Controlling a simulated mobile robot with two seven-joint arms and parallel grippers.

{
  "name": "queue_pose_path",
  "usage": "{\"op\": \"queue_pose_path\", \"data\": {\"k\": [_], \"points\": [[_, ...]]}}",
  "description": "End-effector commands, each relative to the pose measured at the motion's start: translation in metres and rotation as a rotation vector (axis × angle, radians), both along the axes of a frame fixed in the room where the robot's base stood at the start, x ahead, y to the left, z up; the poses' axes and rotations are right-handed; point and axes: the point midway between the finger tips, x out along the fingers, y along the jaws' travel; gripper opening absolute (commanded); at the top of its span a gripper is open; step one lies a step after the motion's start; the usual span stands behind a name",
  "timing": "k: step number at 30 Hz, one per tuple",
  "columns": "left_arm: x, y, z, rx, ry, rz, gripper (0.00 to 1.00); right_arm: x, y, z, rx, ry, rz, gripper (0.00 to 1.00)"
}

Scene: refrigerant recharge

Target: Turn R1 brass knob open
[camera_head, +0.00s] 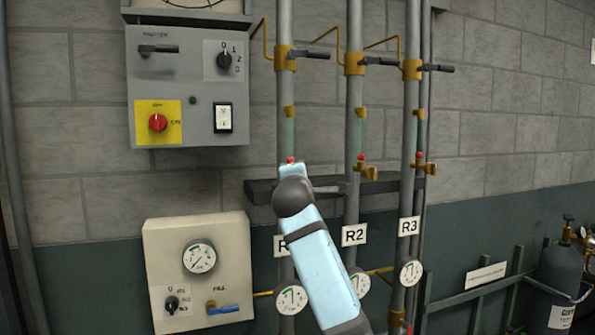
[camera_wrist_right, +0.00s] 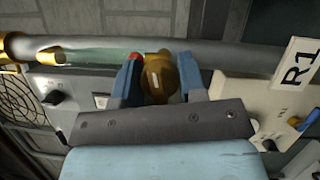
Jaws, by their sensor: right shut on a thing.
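The R1 brass knob (camera_wrist_right: 160,80) sits on the grey R1 pipe (camera_wrist_right: 225,54), beside a clear greenish sight tube (camera_wrist_right: 95,56) and a red tip (camera_wrist_right: 136,57). My right gripper (camera_wrist_right: 158,70) is shut on the knob, one blue finger on each side. In the head view my right gripper (camera_head: 291,168) is at the R1 pipe, and my arm hides the knob. The red tip (camera_head: 290,160) shows just above it. The R1 label (camera_wrist_right: 297,65) is clear in the wrist view and partly covered in the head view. My left gripper is not in view.
Pipes R2 (camera_head: 354,125) and R3 (camera_head: 410,125) stand close at the right, with brass knobs (camera_head: 367,172) and (camera_head: 425,168). A dark crossbar (camera_head: 262,190) runs behind my arm. A switch box (camera_head: 187,85) and a gauge box (camera_head: 197,275) are at the left.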

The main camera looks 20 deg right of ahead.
Motion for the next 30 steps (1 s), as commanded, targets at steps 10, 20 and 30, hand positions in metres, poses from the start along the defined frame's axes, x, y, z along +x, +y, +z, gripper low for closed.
{"op": "queue_pose_path", "data": {"k": [10, 20, 30], "points": [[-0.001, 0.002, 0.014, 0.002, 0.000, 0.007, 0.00, 0.000, 0.001, 0.000, 0.177, 0.008, 0.002, 0.14], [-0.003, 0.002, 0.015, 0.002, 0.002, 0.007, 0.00, 0.000, 0.001, -0.001, 0.223, 0.008, 0.002, 0.14], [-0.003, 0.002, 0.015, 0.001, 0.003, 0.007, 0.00, 0.000, 0.001, -0.001, 0.223, 0.008, 0.002, 0.43]]}}
